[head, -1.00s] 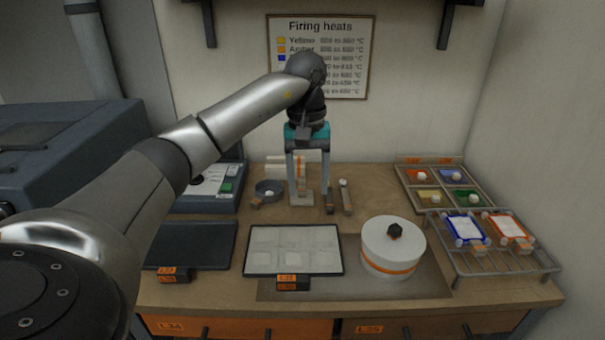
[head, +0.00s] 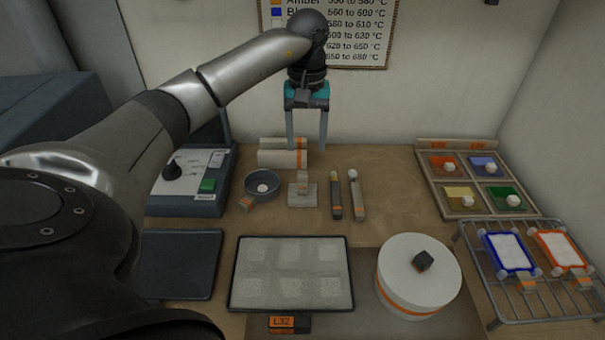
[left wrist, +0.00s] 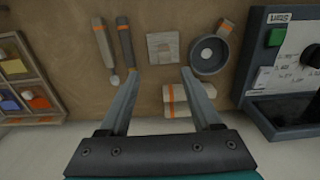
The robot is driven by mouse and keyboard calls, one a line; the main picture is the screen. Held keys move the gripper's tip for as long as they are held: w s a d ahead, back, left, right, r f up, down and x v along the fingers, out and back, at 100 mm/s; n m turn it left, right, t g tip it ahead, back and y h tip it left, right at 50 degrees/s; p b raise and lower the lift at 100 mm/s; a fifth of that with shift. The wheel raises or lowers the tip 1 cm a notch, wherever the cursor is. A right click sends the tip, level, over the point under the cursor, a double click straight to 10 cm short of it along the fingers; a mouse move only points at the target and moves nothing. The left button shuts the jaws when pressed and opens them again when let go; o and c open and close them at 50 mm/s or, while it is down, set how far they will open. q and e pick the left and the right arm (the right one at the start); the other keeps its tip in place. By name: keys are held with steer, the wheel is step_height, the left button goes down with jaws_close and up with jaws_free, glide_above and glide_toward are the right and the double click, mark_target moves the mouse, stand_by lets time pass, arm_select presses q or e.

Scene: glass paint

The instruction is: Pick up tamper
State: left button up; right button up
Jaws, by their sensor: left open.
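The tamper appears to be the small pale block with a square base and an upright handle (head: 302,192), standing on the workbench. It also shows in the left wrist view (left wrist: 162,47), seen from above, ahead of the fingers. My left gripper (head: 305,146) is open and empty, its fingers pointing down. It is above and behind the block in the head view, and apart from it. In the left wrist view the open fingers (left wrist: 160,74) have the block roughly centred between their lines. My right gripper is not in view.
Two slim tools (head: 335,195) lie just right of the block. A round dark bowl (head: 262,184) is close on its left. A tray of tiles (head: 235,300), a round white kiln-like drum (head: 418,270) and a wire rack (head: 500,312) are in front.

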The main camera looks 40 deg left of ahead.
mark_target(302, 174)
arm_select(q)
step_height(302, 174, down, 5)
steer(key=shift+f, duration=0.2)
steer(key=shift+a+f, duration=0.25)
steer(key=shift+f, duration=1.1)
steer(key=shift+a+f, duration=0.2)
steer(key=shift+f, duration=1.15)
steer(key=shift+s, duration=0.1)
jaws_close()
